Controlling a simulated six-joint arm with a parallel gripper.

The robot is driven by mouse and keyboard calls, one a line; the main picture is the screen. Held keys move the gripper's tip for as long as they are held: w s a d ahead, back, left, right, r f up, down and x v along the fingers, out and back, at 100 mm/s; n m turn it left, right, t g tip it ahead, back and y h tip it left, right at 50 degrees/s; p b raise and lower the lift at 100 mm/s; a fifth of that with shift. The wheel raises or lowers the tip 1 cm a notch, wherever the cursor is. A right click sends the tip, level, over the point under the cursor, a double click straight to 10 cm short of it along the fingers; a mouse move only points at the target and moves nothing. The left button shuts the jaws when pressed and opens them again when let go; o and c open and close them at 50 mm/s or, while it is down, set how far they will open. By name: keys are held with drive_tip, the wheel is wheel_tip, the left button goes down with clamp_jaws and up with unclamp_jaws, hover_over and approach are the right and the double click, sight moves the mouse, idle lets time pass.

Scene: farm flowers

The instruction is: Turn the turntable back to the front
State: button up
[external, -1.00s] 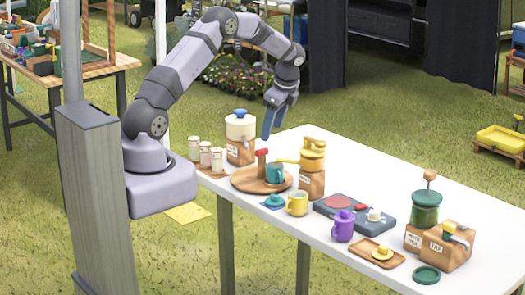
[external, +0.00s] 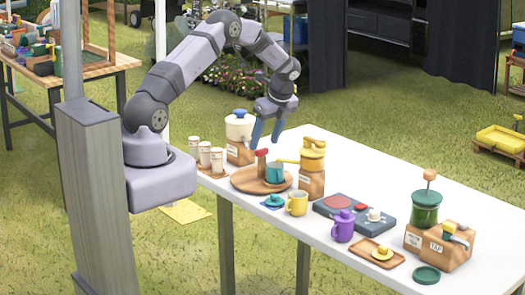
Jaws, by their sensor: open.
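The turntable is a round wooden disc (external: 247,184) near the left end of the white table. An upright brown post with a red top (external: 262,156) stands on it. A teal mug (external: 275,173) stands at its right side. My gripper (external: 265,143) is open and empty, its blue fingers pointing down just above and behind the red-topped post. I cannot tell from this view whether the fingers touch the post.
A white jar with a blue lid (external: 239,128) is behind the turntable. A yellow-topped grinder (external: 312,160) stands to the right, its handle reaching toward the turntable. A yellow mug (external: 297,203) is in front. White canisters (external: 205,156) stand left. The table's back right is clear.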

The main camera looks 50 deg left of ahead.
sight(262, 165)
drive_tip(key=shift+p+x, duration=0.3)
drive_tip(key=shift+x, duration=1.05)
clamp_jaws()
